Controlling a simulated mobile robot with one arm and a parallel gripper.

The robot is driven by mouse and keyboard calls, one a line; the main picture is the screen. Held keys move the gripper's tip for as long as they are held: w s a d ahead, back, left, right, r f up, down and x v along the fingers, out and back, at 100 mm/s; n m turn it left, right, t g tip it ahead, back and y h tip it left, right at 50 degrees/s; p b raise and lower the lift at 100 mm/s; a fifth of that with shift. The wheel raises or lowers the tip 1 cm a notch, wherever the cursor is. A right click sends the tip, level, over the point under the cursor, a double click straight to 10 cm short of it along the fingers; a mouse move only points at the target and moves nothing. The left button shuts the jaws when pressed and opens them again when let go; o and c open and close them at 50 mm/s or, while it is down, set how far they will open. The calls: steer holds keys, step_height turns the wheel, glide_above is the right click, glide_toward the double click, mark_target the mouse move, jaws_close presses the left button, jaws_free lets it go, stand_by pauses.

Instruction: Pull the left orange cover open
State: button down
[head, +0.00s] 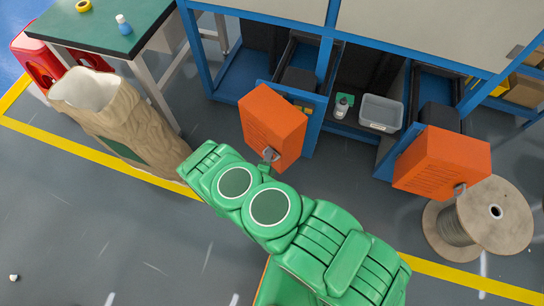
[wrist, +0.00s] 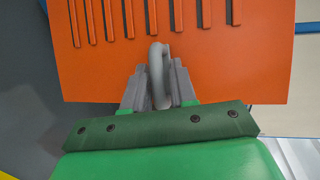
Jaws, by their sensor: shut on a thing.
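The left orange cover (head: 274,122) is a slotted box-like panel on the blue machine frame, in the middle of the head view. It fills the upper part of the wrist view (wrist: 220,70), with a row of dark slots along its top. A grey loop handle (wrist: 158,72) stands out from its face. My gripper (wrist: 158,88) is shut on this handle, one finger on each side. In the head view the handle (head: 270,154) shows at the cover's lower part, and my green arm hides most of the gripper. A second orange cover (head: 442,162) is at the right.
A wooden cable spool (head: 500,215) stands below the right cover. A grey bin (head: 380,112) and a small bottle (head: 342,106) sit on the shelf between the covers. A large paper sack (head: 130,125) and green-topped table (head: 100,30) are at the left.

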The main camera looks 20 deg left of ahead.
steer(key=shift+s+f, duration=0.15)
steer(key=shift+f, duration=0.2)
steer(key=c, duration=1.1)
jaws_free()
steer(key=shift+d, duration=0.1)
steer(key=shift+r, duration=0.15)
steer(key=shift+v, duration=3.85)
steer(key=shift+c, duration=0.4)
